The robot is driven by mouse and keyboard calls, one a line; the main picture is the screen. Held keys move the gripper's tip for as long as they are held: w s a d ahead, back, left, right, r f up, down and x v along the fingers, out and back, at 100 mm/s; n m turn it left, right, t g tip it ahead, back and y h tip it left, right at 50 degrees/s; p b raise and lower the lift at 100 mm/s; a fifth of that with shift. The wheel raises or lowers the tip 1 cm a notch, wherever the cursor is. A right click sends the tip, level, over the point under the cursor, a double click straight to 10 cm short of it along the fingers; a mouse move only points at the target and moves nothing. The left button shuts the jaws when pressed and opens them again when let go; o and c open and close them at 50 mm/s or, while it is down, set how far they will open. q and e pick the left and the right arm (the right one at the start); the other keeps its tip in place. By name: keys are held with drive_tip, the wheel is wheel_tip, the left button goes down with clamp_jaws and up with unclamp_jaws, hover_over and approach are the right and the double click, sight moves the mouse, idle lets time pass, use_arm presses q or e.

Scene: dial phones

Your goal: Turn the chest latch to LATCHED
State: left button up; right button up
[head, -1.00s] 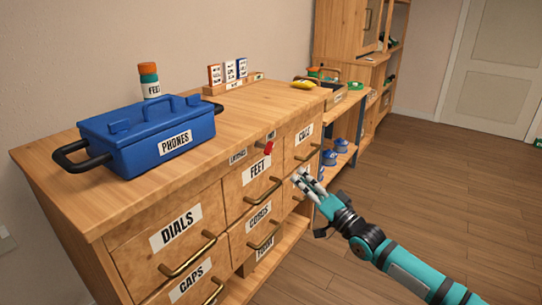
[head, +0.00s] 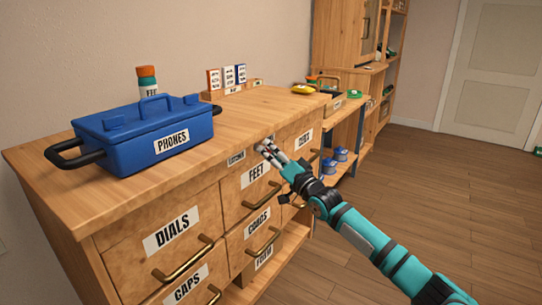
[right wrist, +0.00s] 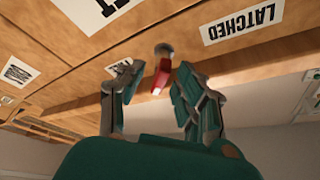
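The chest latch, a small red lever (right wrist: 161,78) on a grey pivot, shows in the right wrist view on the wooden chest front (head: 135,215). A white LATCHED label (right wrist: 240,25) lies to its right there; another small label (right wrist: 122,67) on its other side is partly covered by a finger. My right gripper (right wrist: 155,72) is open, with one finger on each side of the red lever; I cannot tell whether either touches it. In the head view my right gripper (head: 266,150) is at the chest's top front edge and hides the latch. My left gripper is out of view.
A blue PHONES box (head: 145,135) stands on the chest top. Drawers with brass handles (head: 262,195) lie below the latch. A workbench with trays (head: 345,100) stands beyond.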

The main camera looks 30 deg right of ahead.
drive_tip(key=shift+c, duration=0.4)
clamp_jaws()
drive_tip(key=shift+n, duration=0.3)
drive_tip(key=shift+w+d+f+n+g+y, duration=0.1)
drive_tip(key=shift+n+g+y, duration=0.65)
drive_tip(key=shift+n+y, duration=2.25)
drive_tip(key=shift+s+d+r+n+g+y, duration=0.1)
drive_tip(key=shift+n+g+y, duration=0.7)
drive_tip(key=shift+n, duration=4.45)
drive_tip(key=shift+w+f+n+g+y, duration=0.1)
drive_tip(key=shift+n+g+y, duration=0.65)
drive_tip(key=shift+n+y, duration=2.25)
drive_tip(key=n+h, duration=0.2)
drive_tip(key=shift+n+h, duration=0.25)
drive_tip(key=shift+h, duration=0.05)
